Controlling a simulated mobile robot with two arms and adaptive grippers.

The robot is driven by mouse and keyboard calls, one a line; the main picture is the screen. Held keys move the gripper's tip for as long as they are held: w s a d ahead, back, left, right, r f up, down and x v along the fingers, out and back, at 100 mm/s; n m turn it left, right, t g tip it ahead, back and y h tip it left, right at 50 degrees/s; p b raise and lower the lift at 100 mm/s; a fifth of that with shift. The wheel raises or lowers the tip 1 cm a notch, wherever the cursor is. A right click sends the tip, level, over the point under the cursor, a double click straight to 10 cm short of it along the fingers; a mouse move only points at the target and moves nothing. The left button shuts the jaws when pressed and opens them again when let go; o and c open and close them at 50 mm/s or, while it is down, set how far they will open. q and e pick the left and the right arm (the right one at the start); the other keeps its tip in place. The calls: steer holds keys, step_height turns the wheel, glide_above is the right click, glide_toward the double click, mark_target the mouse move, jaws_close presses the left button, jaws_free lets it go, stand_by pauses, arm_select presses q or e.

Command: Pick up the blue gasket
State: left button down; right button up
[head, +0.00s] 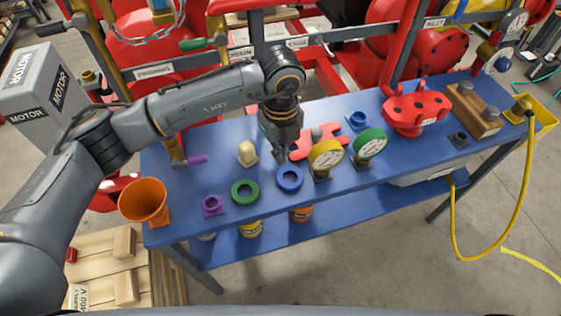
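The blue gasket (281,183), a flat ring, lies on the blue bench top (330,187) near its front edge. My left gripper (281,157) points down just behind the gasket in the picture, and the ring looks clear of its fingers. The fingers are small and dark, so their opening is hard to make out. Nothing shows held in them. My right gripper is out of view.
A green ring (235,195) lies left of the gasket. A yellow-rimmed gauge (327,159) stands close on the right, with a green-rimmed gauge (370,143) beyond. A beige knob-like part (247,153) and an orange funnel (143,201) stand to the left.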

arm_select(q)
steer(key=c, duration=2)
jaws_free()
steer(key=shift+r, duration=0.1)
steer(key=shift+c, duration=0.2)
steer(key=o, duration=1.6)
